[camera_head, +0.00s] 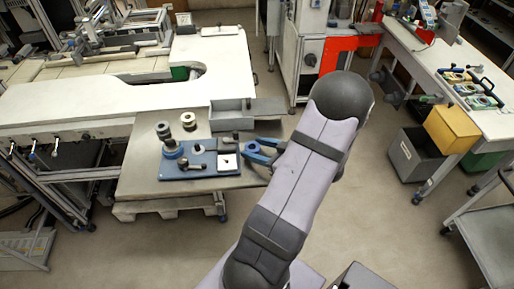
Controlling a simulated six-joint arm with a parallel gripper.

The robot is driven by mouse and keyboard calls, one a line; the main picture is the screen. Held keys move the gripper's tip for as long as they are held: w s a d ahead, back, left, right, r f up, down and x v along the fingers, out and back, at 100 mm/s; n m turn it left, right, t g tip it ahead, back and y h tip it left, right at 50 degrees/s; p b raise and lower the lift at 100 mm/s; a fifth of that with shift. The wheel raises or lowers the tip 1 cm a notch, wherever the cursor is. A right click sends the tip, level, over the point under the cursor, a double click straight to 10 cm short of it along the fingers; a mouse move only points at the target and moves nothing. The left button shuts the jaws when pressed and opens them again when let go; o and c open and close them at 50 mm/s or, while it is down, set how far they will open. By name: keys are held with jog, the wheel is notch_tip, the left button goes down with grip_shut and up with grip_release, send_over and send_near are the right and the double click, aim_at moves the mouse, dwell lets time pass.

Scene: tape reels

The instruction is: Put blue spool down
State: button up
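My gripper (258,150) has blue parts and is at the right edge of a low metal-topped table (140,185), beside a blue board (198,172). It is small in the picture, and I cannot tell whether its fingers are apart or hold a spool. A dark-blue spool-like piece (173,152) stands at the board's back left corner. A dark round piece (163,130) shows just behind it. I cannot tell for sure which piece is the blue spool.
A pale reel (188,120) stands behind the board, near a grey bin (231,117). A white square plate (227,162) and a dark handle-like piece (195,165) are on the board. The table's front left is bare. A white workbench (90,105) stands behind.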

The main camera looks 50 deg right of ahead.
jog(key=shift+o, duration=0.3)
jog(key=shift+r, duration=0.1)
jog(key=shift+r, duration=0.15)
jog(key=shift+s, duration=0.3)
jog(key=b+v, duration=0.2)
jog(key=v, duration=0.9)
jog(key=shift+s+r, duration=0.15)
jog(key=shift+r, duration=0.05)
jog(key=shift+c, duration=1.2)
